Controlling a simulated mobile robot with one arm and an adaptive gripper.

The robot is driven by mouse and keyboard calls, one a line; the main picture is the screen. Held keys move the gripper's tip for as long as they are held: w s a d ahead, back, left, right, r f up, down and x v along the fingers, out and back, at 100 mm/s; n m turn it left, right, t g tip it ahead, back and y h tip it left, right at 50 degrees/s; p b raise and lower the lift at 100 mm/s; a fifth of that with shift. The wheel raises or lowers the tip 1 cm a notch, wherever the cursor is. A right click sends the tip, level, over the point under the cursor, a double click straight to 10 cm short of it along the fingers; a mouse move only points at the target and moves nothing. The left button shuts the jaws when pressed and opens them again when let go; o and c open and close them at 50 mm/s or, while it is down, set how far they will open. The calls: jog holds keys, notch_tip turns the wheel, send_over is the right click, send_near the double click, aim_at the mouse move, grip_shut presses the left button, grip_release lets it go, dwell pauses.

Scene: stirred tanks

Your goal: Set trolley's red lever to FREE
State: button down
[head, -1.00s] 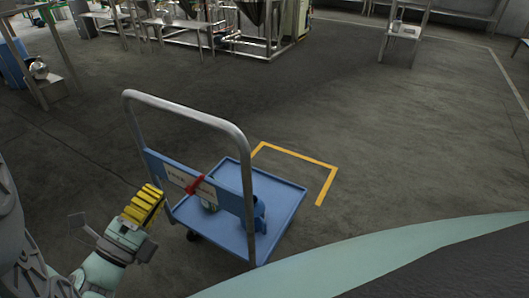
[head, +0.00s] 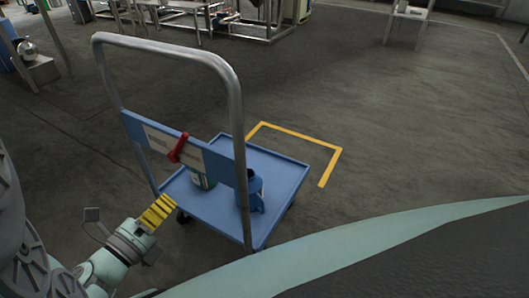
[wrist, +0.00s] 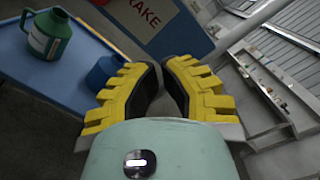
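The blue trolley (head: 285,165) stands in front of me with a grey tubular handle. A blue crossbar (head: 219,166) on the handle carries a pale label plate. The red lever (head: 178,148) sits on this plate and leans, its upper end to the right; the head view is too small to read its setting.
A green jug (wrist: 48,34) and a blue item (head: 255,192) stand on the trolley deck. A yellow floor marking (head: 300,142) lies just beyond it. Steel frames and tables stand at the back. The floor to the right is clear.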

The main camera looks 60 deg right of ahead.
aim_at(192, 151)
jog(key=shift+d, duration=0.15)
jog(key=d, duration=0.3)
jog(key=d+b, duration=0.1)
jog(key=d, duration=0.2)
jog(key=w+d, duration=0.1)
jog(key=d, duration=0.3)
jog(key=shift+d+r+b, duration=0.1)
jog(key=shift+r+b, duration=0.05)
jog(key=shift+b, duration=0.2)
jog(key=w+r, duration=0.2)
jog(key=w, duration=0.1)
jog(key=shift+w+r, duration=0.15)
jog(key=shift+w, duration=0.1)
